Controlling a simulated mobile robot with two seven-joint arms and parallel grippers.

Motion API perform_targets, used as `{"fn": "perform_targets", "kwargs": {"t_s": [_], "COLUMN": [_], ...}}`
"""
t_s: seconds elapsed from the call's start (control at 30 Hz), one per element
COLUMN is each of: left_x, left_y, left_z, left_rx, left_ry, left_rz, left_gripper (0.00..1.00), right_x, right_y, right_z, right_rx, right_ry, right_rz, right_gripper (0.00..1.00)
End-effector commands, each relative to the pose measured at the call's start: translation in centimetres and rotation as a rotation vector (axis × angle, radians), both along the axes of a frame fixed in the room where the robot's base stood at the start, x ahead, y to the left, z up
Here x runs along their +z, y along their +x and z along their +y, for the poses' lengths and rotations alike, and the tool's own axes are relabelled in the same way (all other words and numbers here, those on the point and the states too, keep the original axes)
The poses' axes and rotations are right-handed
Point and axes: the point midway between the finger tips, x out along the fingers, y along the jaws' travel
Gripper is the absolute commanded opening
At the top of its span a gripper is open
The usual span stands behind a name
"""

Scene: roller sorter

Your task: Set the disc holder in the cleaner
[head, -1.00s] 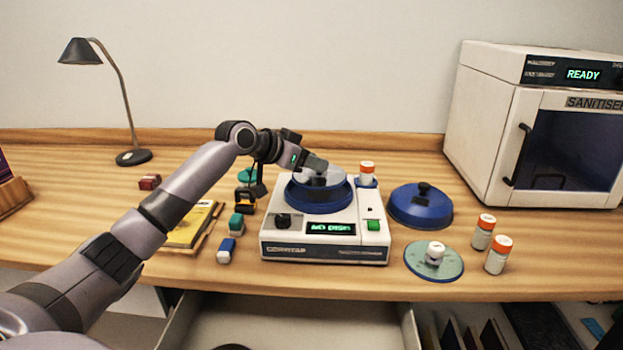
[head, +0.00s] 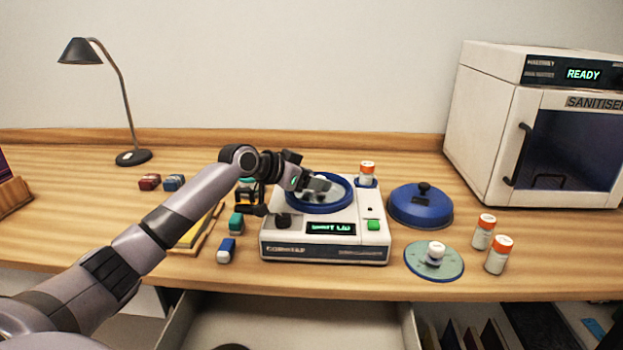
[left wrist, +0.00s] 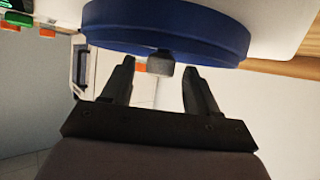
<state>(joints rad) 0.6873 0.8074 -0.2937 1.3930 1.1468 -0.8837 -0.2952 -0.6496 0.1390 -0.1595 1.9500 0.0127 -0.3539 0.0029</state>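The cleaner (head: 325,247) is a white machine with a round blue bowl (head: 345,204) on top and a lit green display that seems to read "SHUT LID". A pale grey disc holder (head: 338,187) lies inside the bowl, partly hidden by my gripper. My left gripper (head: 322,183) is over the bowl. In the left wrist view my left gripper (left wrist: 156,62) has its fingers apart, with a dark grey knob (left wrist: 160,65) showing between the tips, apart from both, and the blue bowl rim (left wrist: 165,35) behind. My right gripper is not in view.
A blue lid (head: 420,207) and a green disc with a white knob (head: 450,263) lie right of the cleaner. Two orange-capped bottles (head: 498,254) stand beside them. The white sanitiser (head: 490,130) stands at the right.

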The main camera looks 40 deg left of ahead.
Motion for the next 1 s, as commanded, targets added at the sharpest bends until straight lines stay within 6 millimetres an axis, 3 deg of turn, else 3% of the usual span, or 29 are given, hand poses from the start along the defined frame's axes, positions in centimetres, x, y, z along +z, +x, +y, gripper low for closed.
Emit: {"fn": "perform_targets", "kwargs": {"t_s": [0.27, 0.7, 1.0], "left_x": [0.7, 4.4, 5.9], "left_y": [-0.7, -7.5, -9.8], "left_z": [0.4, 2.5, 3.2], "left_rx": [0.002, 0.0, 0.0], "left_ry": [0.002, 0.006, 0.001], "left_rz": [-0.002, 0.001, 0.0], "left_gripper": [0.59, 0.59, 0.59], "right_x": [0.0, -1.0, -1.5], "right_y": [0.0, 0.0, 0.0], "right_z": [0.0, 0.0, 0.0], "right_rx": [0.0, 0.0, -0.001], "right_ry": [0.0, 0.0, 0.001], "right_rz": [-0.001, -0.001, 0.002], "right_gripper": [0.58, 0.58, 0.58]}}
